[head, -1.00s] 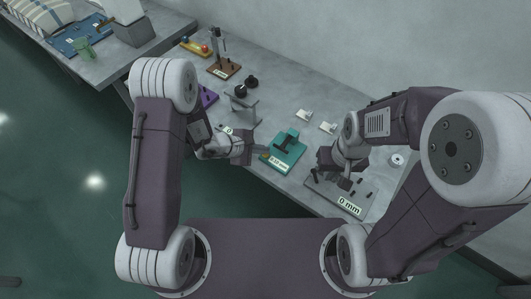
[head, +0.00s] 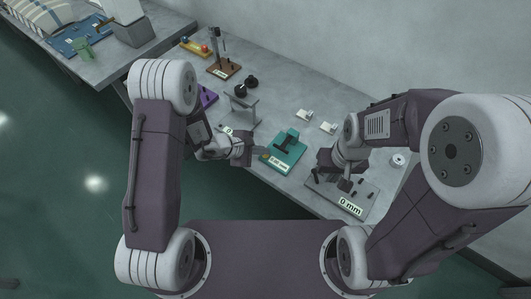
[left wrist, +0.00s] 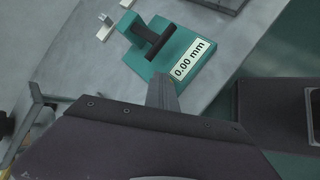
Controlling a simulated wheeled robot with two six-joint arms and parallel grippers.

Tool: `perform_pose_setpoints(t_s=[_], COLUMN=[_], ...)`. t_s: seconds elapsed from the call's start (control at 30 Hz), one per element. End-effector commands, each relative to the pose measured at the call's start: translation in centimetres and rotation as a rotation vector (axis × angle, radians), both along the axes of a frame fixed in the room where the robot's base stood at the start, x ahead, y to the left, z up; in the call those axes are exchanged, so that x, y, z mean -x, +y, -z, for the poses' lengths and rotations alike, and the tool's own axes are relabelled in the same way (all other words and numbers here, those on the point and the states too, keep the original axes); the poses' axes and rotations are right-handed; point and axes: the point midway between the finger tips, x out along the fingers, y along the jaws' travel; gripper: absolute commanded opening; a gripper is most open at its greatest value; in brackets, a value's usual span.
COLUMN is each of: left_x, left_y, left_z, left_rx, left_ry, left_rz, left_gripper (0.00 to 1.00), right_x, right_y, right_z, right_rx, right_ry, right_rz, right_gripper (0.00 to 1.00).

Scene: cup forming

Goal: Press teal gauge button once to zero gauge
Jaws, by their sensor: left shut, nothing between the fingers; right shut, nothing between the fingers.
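The teal gauge (head: 290,146) lies on the grey table between my two grippers. It also fills the upper middle of the left wrist view (left wrist: 184,68), with a dark bar across its raised part. Its white display (left wrist: 190,58) reads 0.00 mm. My left gripper (head: 262,154) is shut and empty, its tips at the gauge's left front edge. In the left wrist view the shut fingers (left wrist: 161,92) reach the gauge's near edge; I cannot tell whether they touch it. I cannot make out the button there. My right gripper (head: 345,184) is shut, above a grey plate.
The grey plate (head: 368,193) carries small dark pegs and a 0 mm label. Two small white blocks (head: 304,115) (head: 328,128) lie behind the gauge. A grey stand (head: 240,108) and dark round pieces (head: 251,83) are further left. A white ring (head: 397,160) lies at the right.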

Motion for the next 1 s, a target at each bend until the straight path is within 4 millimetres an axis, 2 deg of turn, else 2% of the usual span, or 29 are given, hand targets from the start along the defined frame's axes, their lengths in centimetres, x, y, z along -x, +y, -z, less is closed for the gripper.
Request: perform_pose_setpoints(t_s=[0.17, 0.5, 0.83, 1.0], left_x=[0.0, 0.0, 0.0, 0.0], left_y=[0.0, 0.0, 0.0, 0.0], left_z=[-0.1, -1.8, -1.9, -3.1], left_rx=[-0.001, -0.001, 0.000, 0.000], left_ry=[0.001, 0.001, 0.001, -0.001], left_rz=[0.000, 0.000, 0.001, 0.001], left_gripper=[0.00, 0.00, 0.00, 0.00], right_x=[0.0, 0.0, 0.0, 0.0], right_y=[0.0, 0.0, 0.0, 0.0], right_z=[-0.1, -0.9, -0.9, -1.7], right_rx=[0.000, 0.000, 0.000, 0.000], right_ry=[0.000, 0.000, 0.000, 0.000], right_rz=[0.000, 0.000, 0.000, 0.000], right_gripper=[0.00, 0.00, 0.00, 0.00])
